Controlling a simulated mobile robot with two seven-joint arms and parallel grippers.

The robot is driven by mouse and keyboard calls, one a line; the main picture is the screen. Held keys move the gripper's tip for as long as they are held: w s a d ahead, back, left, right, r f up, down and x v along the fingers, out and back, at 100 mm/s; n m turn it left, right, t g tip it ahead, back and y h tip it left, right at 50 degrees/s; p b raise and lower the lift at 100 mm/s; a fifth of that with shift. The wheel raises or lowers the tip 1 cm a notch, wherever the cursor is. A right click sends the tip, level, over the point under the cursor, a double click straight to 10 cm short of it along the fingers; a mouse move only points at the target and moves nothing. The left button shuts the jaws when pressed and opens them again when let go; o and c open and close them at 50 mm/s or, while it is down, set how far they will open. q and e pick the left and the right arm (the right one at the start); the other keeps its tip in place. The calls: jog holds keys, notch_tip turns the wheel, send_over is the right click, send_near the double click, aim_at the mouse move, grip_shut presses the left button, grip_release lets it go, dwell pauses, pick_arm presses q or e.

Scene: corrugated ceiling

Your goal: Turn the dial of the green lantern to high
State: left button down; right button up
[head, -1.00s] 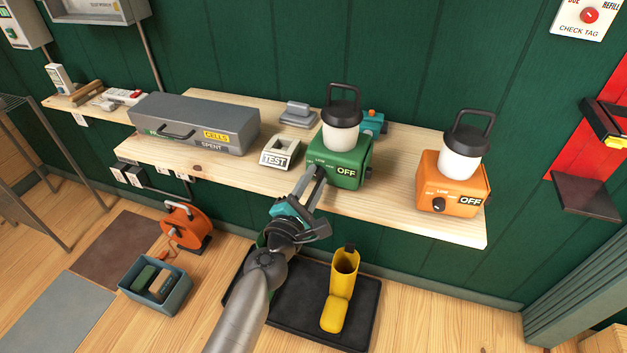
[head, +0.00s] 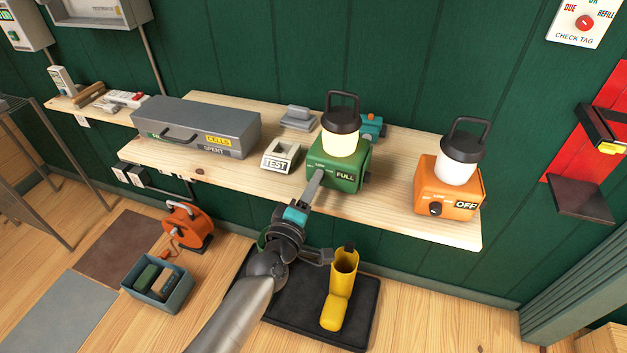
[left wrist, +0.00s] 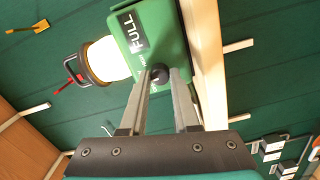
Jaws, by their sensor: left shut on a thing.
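The green lantern (head: 336,172) stands on the wooden shelf, its lamp glowing pale yellow and its label reading FULL. It also shows in the left wrist view (left wrist: 133,62), tilted in the picture. My left gripper (head: 317,176) reaches up to the lantern's front face. In the left wrist view its two fingers (left wrist: 160,76) are shut on the black dial (left wrist: 159,72). In the head view the fingers mostly hide the dial. My right gripper is not in view.
An orange lantern (head: 446,190) labelled OFF stands to the right on the shelf (head: 385,207). A TEST block (head: 280,158) and a grey cells case (head: 196,125) stand to the left. A yellow boot (head: 338,290) is on a dark mat below.

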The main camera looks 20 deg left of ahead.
pick_arm(q)
jog(key=m+p, duration=0.1)
jog(key=m, duration=0.2)
jog(key=shift+r+m+p, duration=0.15)
jog(key=shift+m+p, duration=0.25)
jog(key=m+p, duration=0.1)
jog(key=m, duration=0.2)
jog(key=shift+m+p, duration=0.3)
jog(key=shift+p, duration=0.1)
jog(key=shift+m+p, duration=0.9)
jog(key=shift+m, duration=1.5)
jog(key=c, duration=0.6)
grip_release()
jog(key=shift+c, duration=0.2)
